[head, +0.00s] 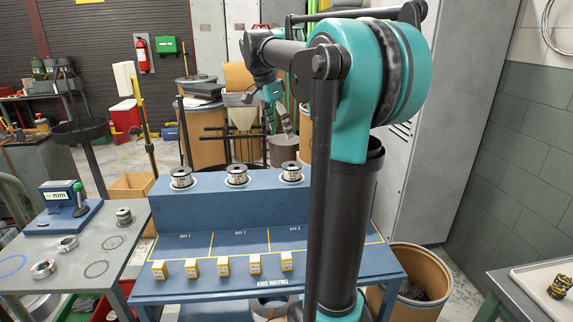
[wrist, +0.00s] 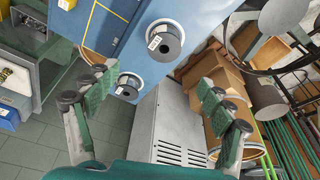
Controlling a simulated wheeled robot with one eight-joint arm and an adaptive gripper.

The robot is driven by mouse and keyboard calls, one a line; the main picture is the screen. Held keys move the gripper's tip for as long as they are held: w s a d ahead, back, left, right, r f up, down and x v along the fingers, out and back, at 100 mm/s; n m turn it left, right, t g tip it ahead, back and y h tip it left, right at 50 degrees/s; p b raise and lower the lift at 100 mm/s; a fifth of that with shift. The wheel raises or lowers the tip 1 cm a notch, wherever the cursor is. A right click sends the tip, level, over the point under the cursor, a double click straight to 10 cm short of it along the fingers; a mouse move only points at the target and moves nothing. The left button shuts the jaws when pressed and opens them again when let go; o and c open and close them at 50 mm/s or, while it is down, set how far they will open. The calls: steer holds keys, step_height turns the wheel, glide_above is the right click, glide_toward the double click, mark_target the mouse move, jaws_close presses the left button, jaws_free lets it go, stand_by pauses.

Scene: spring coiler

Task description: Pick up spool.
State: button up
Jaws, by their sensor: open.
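Three wire spools with dark rims and pale labels stand in a row on the raised back shelf of the blue bench: a left spool (head: 181,178), a middle spool (head: 237,175) and a right spool (head: 292,173). The wrist view shows two spools, an upper one (wrist: 166,43) and a lower one (wrist: 129,86); I cannot tell for certain which two. My gripper (head: 281,128) is open and empty, above and behind the shelf near its right end. In the wrist view its fingers (wrist: 150,80) are spread wide, touching no spool.
The blue bench (head: 190,288) has yellow-lined bays and several small yellow tagged blocks along its front. A grey side table (head: 75,255) at left holds a gauge, metal rings and a small spool (head: 124,216). A tall grey cabinet (head: 440,130) and cardboard drum (head: 415,280) stand at right.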

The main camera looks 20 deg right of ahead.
glide_toward(292, 168)
steer(key=f, duration=0.2)
steer(key=w+d+f, duration=0.2)
steer(key=f, duration=0.1)
steer(key=shift+d+f, duration=0.2)
steer(key=shift+f, duration=0.15)
steer(key=shift+a+x, duration=0.2)
steer(key=shift+x, duration=2.45)
steer(key=shift+c, duration=0.6)
steer(key=shift+w, duration=0.1)
steer(key=c, duration=1.5)
